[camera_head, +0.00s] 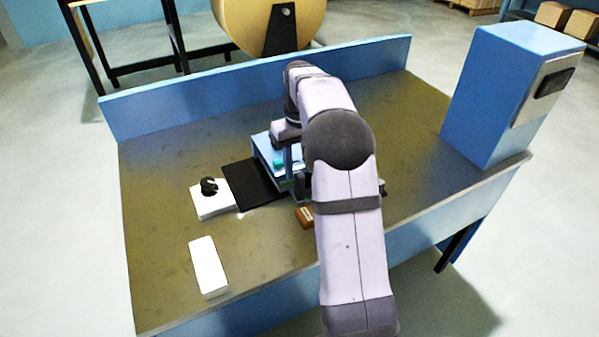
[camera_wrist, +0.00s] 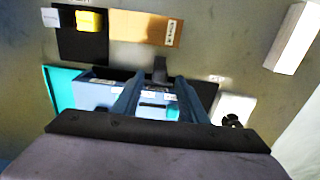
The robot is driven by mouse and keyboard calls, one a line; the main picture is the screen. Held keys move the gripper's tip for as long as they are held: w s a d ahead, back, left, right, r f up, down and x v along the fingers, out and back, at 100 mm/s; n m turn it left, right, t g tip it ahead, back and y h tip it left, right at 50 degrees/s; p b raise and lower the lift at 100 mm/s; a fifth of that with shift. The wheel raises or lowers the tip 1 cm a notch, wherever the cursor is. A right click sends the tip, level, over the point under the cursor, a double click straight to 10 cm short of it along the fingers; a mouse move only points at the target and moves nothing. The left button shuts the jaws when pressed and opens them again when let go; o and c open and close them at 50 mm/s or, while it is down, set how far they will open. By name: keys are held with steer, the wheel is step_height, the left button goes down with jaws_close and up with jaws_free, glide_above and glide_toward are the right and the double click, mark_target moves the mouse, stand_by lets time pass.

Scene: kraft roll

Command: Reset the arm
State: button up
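My gripper (camera_wrist: 160,78) shows in the wrist view with two dark fingers set apart. I see nothing clasped between them. Below and between the fingers is a blue box-like fixture (camera_wrist: 92,96) with small white labels. In the head view my gripper hangs over this blue fixture (camera_head: 263,147), and my arm hides much of it. I cannot tell how high the fingertips are above it.
A white box with a black knob (camera_head: 211,203) stands beside a black mat (camera_head: 252,186). A plain white block (camera_head: 208,268) lies at front left. A brown box (camera_head: 305,216) sits near my arm. A tall blue cabinet (camera_head: 500,90) stands right.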

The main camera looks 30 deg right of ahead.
stand_by(0.4)
steer(key=shift+w+a+r, duration=0.1)
steer(key=shift+a+r, duration=0.1)
steer(key=s+a+n, duration=0.1)
steer(key=s+a, duration=0.8)
steer(key=s+a+f, duration=0.2)
steer(key=s+f, duration=0.1)
steer(key=s, duration=0.5)
steer(key=s+a+f+m, duration=0.1)
steer(key=s+a+f, duration=0.2)
steer(key=s, duration=0.6)
steer(key=shift+s+a+f, duration=0.25)
steer(key=shift+a+f, duration=0.05)
steer(key=shift+f, duration=0.2)
